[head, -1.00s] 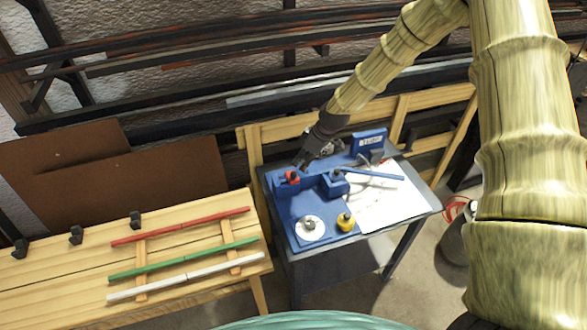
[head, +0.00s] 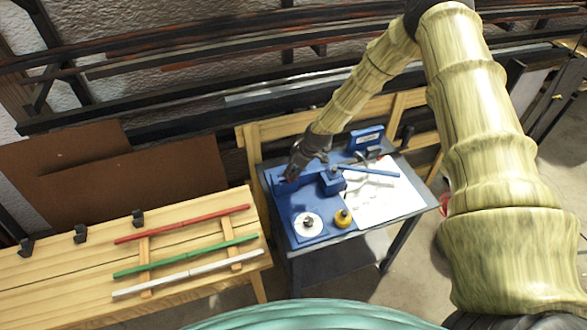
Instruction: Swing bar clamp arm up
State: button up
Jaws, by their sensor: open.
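A blue bending fixture (head: 281,200) stands on a small dark table. It carries a blue block (head: 331,182) near its middle. A long blue bar (head: 370,171) reaches from that block to the right over white paper and lies about level. I cannot tell for sure which part is the clamp arm. My gripper (head: 291,176) is open at the left end of the fixture, pointing down, over the spot where a red-topped part showed earlier. That part is now hidden behind my gripper, and I cannot tell whether the fingers touch it.
A white disc (head: 307,224) and a yellow knob (head: 343,218) are at the fixture's front. A blue labelled box (head: 366,139) stands behind. On the wooden bench (head: 60,290) at left lie a red lath (head: 182,224), a green lath (head: 185,257) and a white lath (head: 187,274).

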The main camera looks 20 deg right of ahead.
jog(key=shift+w+f, duration=0.1)
jog(key=shift+f, duration=0.15)
grip_shut()
